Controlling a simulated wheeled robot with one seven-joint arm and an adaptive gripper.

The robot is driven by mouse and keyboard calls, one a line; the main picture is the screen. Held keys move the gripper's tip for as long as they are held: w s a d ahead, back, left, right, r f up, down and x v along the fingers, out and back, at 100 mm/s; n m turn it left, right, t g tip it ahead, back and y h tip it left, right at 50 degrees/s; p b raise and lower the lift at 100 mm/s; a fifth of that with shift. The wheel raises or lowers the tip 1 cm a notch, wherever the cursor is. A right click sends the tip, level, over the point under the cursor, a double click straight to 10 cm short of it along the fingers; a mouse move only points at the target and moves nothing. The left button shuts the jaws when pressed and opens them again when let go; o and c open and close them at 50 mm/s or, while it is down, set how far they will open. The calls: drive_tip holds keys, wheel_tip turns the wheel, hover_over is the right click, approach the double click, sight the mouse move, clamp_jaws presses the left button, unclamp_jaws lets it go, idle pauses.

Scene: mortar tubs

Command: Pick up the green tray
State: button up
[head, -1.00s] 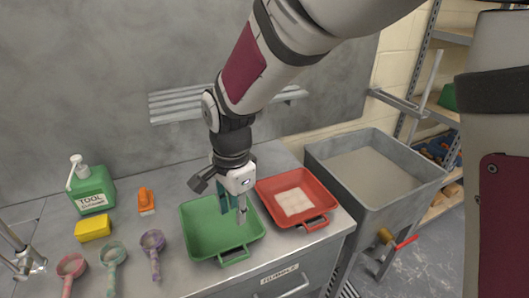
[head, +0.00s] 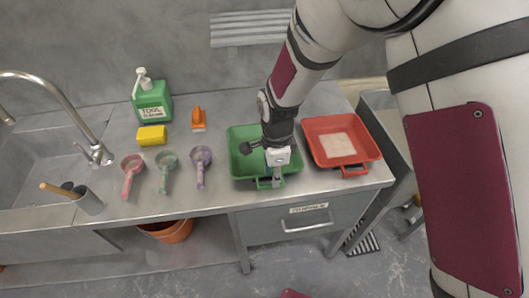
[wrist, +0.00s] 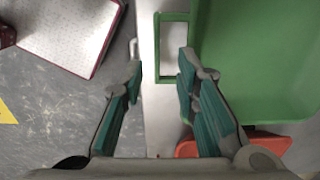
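The green tray (head: 243,163) stands on the grey counter, with a loop handle (head: 265,184) at its front edge. My gripper (head: 276,183) points down over the tray's front edge by the handle and hides part of the tray. In the wrist view, the tray (wrist: 265,60) fills the right side and its handle (wrist: 172,16) lies ahead between the fingers' lines. My gripper (wrist: 161,68) is open, with nothing between its fingertips. The right fingertip overlaps the handle in the picture; I cannot tell whether they touch.
A red tray (head: 368,150) with a pale block stands close on the right. Several scoops (head: 166,170), a yellow sponge (head: 152,135), an orange tool (head: 198,119) and a green bottle (head: 152,100) stand left. A sink (head: 45,150) is farther left.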

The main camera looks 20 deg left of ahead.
sight(271, 185)
drive_tip(key=shift+s+a+f+p, duration=0.1)
drive_tip(key=shift+s+f+p, duration=0.1)
drive_tip(key=shift+f, duration=0.7)
drive_tip(key=shift+s+a+f+p, duration=0.1)
drive_tip(key=shift+f+p, duration=0.05)
drive_tip(key=shift+f, duration=0.7)
drive_tip(key=shift+s+a+f+p, duration=0.1)
drive_tip(key=shift+f+p, duration=0.1)
drive_tip(key=shift+f, duration=0.7)
drive_tip(key=shift+c, duration=0.3)
clamp_jaws()
